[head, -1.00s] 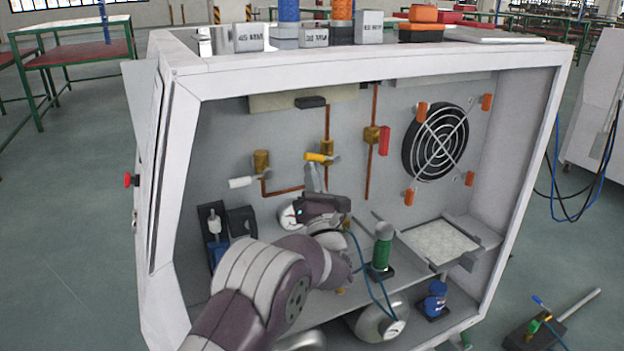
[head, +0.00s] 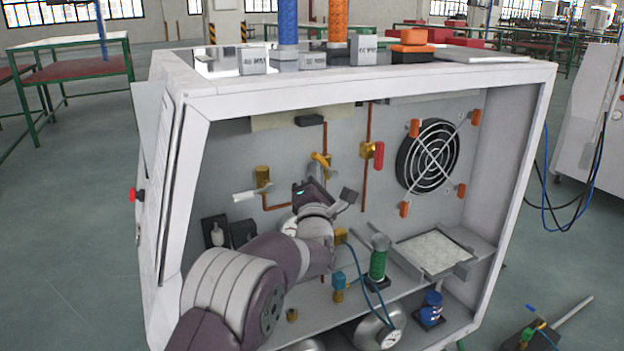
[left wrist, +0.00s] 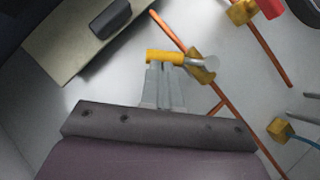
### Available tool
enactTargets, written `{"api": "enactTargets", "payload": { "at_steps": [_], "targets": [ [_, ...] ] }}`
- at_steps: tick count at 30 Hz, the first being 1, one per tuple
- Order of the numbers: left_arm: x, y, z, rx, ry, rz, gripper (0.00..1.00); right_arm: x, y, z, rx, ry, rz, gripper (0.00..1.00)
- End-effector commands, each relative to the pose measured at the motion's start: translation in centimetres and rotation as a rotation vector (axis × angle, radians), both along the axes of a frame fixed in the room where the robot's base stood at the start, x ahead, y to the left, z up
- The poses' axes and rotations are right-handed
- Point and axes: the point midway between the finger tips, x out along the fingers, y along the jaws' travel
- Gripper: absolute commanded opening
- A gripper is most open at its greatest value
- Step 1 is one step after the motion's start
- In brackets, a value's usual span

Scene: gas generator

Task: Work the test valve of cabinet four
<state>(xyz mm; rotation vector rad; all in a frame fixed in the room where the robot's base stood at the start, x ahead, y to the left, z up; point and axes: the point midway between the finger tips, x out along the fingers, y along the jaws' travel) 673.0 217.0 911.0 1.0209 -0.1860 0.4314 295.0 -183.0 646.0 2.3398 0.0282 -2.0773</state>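The open cabinet (head: 350,82) has valves on copper pipes along its back wall. One valve has a yellow handle (head: 321,159), tilted in the head view; the handle also shows in the left wrist view (left wrist: 164,57). My left gripper (head: 317,170) reaches inside the cabinet, up to this handle. In the left wrist view its two fingers (left wrist: 164,72) are close together, with their tips at the yellow handle; nothing is clearly seen between them. Contact is hard to judge. My right gripper is not in view.
A white-handled valve (head: 252,193) is at the left, and a red-handled valve (head: 378,156) at the right. A round fan grille (head: 428,156) is farther right. A green cylinder (head: 377,264) and a tray (head: 435,252) stand below. The cabinet's frame surrounds my arm.

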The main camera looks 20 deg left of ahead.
Motion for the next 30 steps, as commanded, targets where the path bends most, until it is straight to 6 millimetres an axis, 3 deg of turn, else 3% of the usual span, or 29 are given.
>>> {"api": "enactTargets", "payload": {
  "at_steps": [6, 15, 21, 30],
  "targets": [
    [0.5, -0.5, 1.9, 0.146, 0.142, 0.001, 0.00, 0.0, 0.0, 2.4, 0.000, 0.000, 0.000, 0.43],
    [1.4, -1.5, 3.2, 0.329, 0.318, 0.000, 0.00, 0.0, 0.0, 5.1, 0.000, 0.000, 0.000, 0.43],
    [1.9, -2.0, 3.4, 0.418, 0.403, 0.000, 0.00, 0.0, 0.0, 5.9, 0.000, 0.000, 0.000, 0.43],
    [2.4, -2.5, 3.6, 0.415, 0.400, 0.001, 0.00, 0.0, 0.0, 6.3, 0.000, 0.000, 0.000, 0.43]
  ]
}}
